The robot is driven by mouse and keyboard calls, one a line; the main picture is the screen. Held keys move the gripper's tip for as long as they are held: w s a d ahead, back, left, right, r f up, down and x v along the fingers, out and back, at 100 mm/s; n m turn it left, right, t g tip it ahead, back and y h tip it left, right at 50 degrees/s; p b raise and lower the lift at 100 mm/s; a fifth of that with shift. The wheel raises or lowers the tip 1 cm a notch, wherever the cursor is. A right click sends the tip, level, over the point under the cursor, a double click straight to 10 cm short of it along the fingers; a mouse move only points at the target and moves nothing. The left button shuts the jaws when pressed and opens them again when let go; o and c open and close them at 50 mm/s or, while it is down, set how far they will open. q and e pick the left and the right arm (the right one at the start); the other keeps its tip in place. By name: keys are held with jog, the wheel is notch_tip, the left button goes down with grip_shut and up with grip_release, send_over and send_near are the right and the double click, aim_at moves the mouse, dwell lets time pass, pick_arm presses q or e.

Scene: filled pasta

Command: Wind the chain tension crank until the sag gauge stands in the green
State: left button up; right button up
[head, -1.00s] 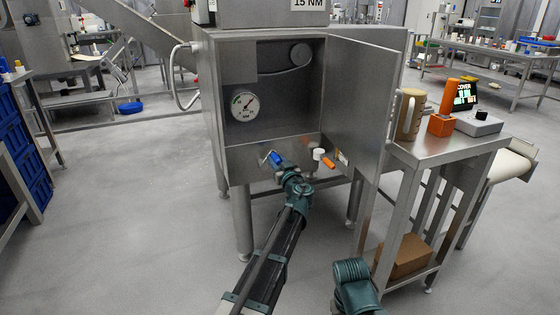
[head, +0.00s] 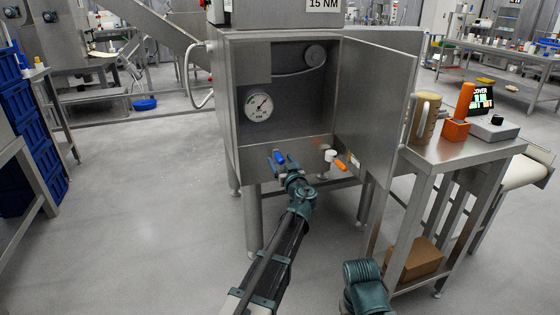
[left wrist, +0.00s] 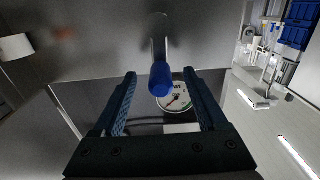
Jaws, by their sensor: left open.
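The crank's blue handle (head: 279,157) sticks out from the lower front panel of the steel cabinet (head: 236,175). In the left wrist view the blue handle (left wrist: 161,79) stands between the two fingers of my left gripper (left wrist: 161,76), with gaps on both sides. My left gripper (head: 286,162) is open at the handle. The round sag gauge (head: 258,107) sits inside the open cabinet. It also shows behind the handle in the left wrist view (left wrist: 173,98), partly covered; its needle appears apart from a small green patch.
The cabinet door (head: 374,110) hangs open on the right. A white knob (head: 330,155) and orange handle (head: 341,165) are right of the blue handle.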

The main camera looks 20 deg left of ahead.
pick_arm(q)
jog(key=v, duration=0.8)
jog(key=s+d+f+m+g+h, duration=0.2)
jog(key=s+f+g, duration=0.6)
jog(key=s+f, duration=0.55)
jog(key=s+d+f+m+g+h, duration=0.35)
jog(key=s+d, duration=0.25)
jog(key=s, duration=0.4)
jog(key=s+d+f+m+g+h, duration=0.35)
jog(key=s+d+f+m, duration=0.2)
jog(key=s, duration=0.45)
notch_tip(320, 180, up, 36)
jog(key=p, duration=3.5)
jog(key=shift+w+d+r+p, duration=0.15)
jog(key=shift+w+d+p, duration=0.15)
jog(key=shift+d, duration=0.15)
